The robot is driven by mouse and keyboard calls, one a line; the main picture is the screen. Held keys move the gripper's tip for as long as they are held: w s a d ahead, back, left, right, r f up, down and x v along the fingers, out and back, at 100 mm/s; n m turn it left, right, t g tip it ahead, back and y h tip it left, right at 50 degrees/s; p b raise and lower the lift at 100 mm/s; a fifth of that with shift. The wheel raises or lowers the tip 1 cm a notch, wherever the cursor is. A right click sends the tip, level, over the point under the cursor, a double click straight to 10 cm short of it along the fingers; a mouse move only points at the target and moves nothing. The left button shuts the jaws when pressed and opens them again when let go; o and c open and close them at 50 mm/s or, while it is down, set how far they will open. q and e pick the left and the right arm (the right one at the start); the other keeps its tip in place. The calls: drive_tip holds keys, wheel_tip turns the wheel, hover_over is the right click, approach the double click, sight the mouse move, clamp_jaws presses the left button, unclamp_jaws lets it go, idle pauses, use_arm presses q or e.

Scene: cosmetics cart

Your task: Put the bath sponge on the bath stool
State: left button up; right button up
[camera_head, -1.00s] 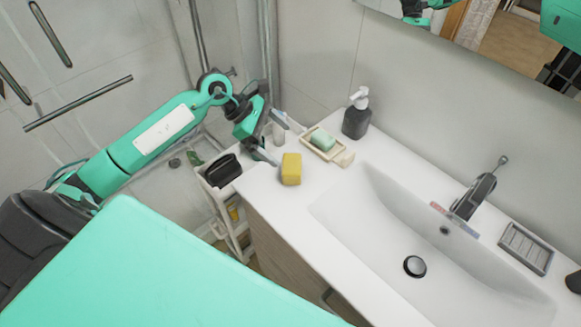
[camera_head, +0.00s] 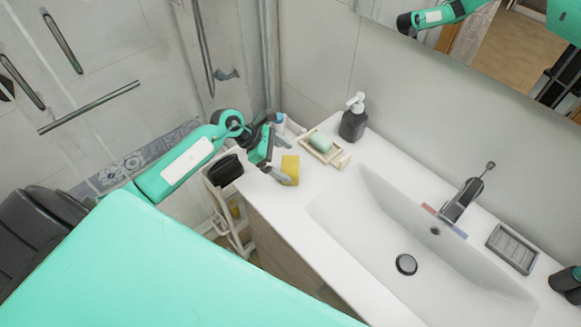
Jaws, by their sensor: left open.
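The yellow bath sponge (camera_head: 290,170) stands on the white counter near its left end. My left gripper (camera_head: 278,162) is open just to the left of the sponge, with its fingers pointing toward it. One fingertip overlaps the sponge's lower left edge in the picture; I cannot tell whether they touch. I cannot make out a bath stool in this view. My right gripper is not in view.
A wooden soap dish (camera_head: 334,155) with green soap and a dark pump bottle (camera_head: 353,120) stand behind the sponge. A white cart (camera_head: 217,195) with a black item stands left of the counter. The sink basin (camera_head: 375,225) and faucet (camera_head: 462,198) are at right.

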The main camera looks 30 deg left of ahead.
sight(290, 165)
use_arm(q)
drive_tip(key=shift+w+d+f+p, duration=0.1)
drive_tip(key=shift+d+f+p, duration=0.15)
drive_tip(key=shift+p, duration=0.15)
drive_tip(key=p+x, duration=0.2)
drive_tip(key=x, duration=0.2)
drive_tip(key=shift+d+f, duration=0.1)
drive_tip(key=shift+f, duration=0.35)
drive_tip(key=c, duration=1.1)
drive_tip(key=shift+r, duration=0.1)
